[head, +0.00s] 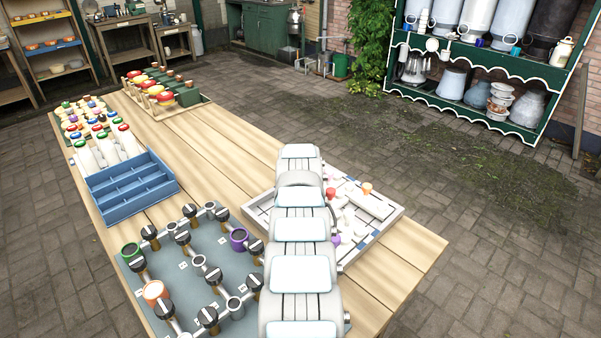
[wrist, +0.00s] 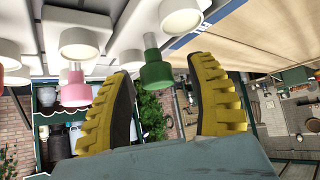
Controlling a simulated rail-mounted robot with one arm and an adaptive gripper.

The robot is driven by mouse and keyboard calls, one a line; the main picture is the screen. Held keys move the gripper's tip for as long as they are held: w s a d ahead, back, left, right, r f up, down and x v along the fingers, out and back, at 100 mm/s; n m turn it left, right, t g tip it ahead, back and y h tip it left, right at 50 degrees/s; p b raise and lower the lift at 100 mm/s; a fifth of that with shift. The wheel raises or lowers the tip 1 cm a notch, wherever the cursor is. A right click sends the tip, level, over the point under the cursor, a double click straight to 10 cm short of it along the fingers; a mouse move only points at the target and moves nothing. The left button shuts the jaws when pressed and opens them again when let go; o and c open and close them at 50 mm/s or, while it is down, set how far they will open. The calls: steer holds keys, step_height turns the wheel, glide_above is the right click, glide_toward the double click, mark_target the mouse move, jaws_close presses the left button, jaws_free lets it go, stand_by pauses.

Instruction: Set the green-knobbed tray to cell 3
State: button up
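The yellow-ridged fingers stand apart, with a visible gap on each side of the knob, so my gripper is open. In the head view my arm covers the gripper and this green knob. A white-rimmed board (head: 391,222) with white knobbed pieces lies partly behind my arm there. I cannot read any cell number on it.
Beside the green knob is a pink-knobbed piece (wrist: 75,85). On the table stand a blue divided box (head: 122,211), a grey valve panel (head: 222,270) and a green rack (head: 190,98). Orange (head: 366,188) and purple (head: 335,240) knobs sit close to my arm. Bare wood lies right of the board.

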steer(key=shift+s+a+r+p, duration=0.15)
steer(key=shift+r+p, duration=0.15)
steer(key=shift+p, duration=0.95)
steer(key=p, duration=0.2)
steer(key=shift+s+a+p, duration=0.2)
steer(key=shift+a+p, duration=0.05)
steer(key=shift+p, duration=0.15)
steer(key=shift+s+a+p, duration=0.1)
steer(key=shift+a+p, duration=0.1)
steer(key=shift+p, duration=0.7)
